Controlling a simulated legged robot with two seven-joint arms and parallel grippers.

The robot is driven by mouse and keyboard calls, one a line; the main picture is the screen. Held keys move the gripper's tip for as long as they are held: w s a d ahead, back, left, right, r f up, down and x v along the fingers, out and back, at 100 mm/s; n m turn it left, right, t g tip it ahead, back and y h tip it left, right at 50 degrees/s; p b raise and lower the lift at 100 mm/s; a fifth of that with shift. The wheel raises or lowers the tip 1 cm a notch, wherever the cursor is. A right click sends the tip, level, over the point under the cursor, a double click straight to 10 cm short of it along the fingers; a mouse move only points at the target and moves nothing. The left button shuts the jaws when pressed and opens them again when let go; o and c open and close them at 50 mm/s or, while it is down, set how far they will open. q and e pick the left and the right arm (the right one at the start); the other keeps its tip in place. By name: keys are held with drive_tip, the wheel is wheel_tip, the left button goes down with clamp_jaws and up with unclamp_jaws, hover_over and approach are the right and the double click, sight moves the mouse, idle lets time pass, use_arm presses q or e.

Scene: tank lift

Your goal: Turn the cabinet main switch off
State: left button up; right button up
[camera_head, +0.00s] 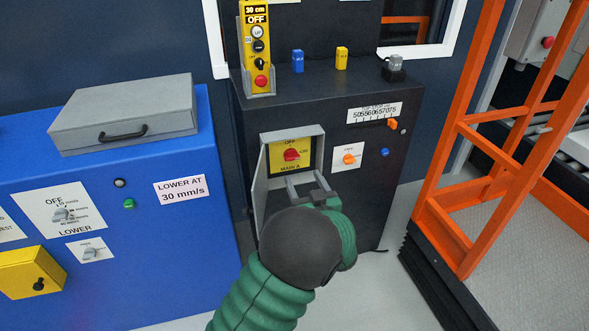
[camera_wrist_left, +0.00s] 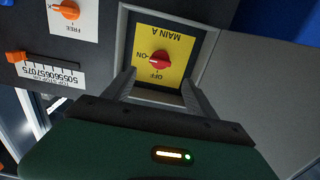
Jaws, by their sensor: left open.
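The red main switch knob (camera_head: 292,155) sits on a yellow plate marked OFF, ON and MAIN A, inside an open grey box (camera_head: 321,146) on the dark cabinet. The knob lies roughly sideways, along the ON mark, with OFF above it. In the left wrist view the knob (camera_wrist_left: 160,58) appears upside down, between and beyond my fingertips. My left gripper (camera_head: 306,177) is open and empty, just in front of and below the knob; I see no contact. The box door (camera_head: 259,192) hangs open on the left. My right gripper is not in view.
An orange FREE knob (camera_head: 349,159) and a blue button (camera_head: 384,152) are right of the box. A yellow pendant (camera_head: 256,50) stands on the cabinet top. A blue cabinet (camera_head: 170,240) with a grey case (camera_head: 125,113) is left. An orange frame (camera_head: 455,200) stands right.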

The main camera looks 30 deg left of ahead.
sight(293, 159)
use_arm(q)
drive_tip(key=b+x, duration=0.2)
drive_tip(key=x, duration=0.6)
drive_tip(key=shift+w+a+f+b, duration=0.15)
drive_tip(key=shift+w+a+b, duration=0.1)
drive_tip(key=shift+b, duration=0.15)
drive_tip(key=shift+w+a, duration=0.15)
drive_tip(key=shift+c, duration=0.5)
drive_tip(key=c, duration=1.3)
